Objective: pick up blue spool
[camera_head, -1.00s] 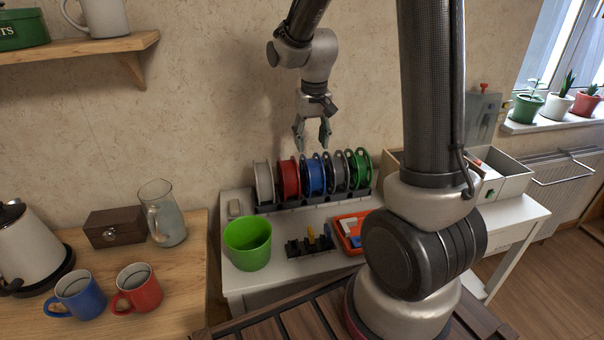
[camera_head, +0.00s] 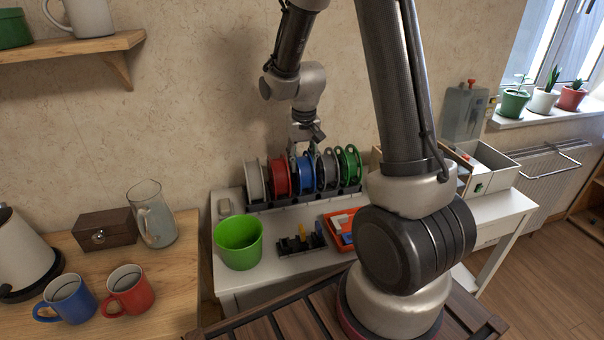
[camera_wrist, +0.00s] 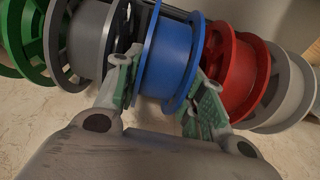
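The blue spool (camera_head: 305,174) stands in the row of spools on the rack, between the red spool (camera_head: 279,177) and the grey spool (camera_head: 327,170). In the wrist view the blue spool (camera_wrist: 171,58) lies between the fingers of my gripper (camera_wrist: 166,88). One finger is on the grey spool side and the other on the red spool side, close to the blue flanges. The fingers are spread about as wide as the spool; contact is not clear. In the head view my gripper (camera_head: 304,147) is down at the top of the spool, its fingertips largely hidden.
In front are a green bucket (camera_head: 239,243), a dark holder (camera_head: 301,245) and a red tray (camera_head: 339,229). The wall is close behind.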

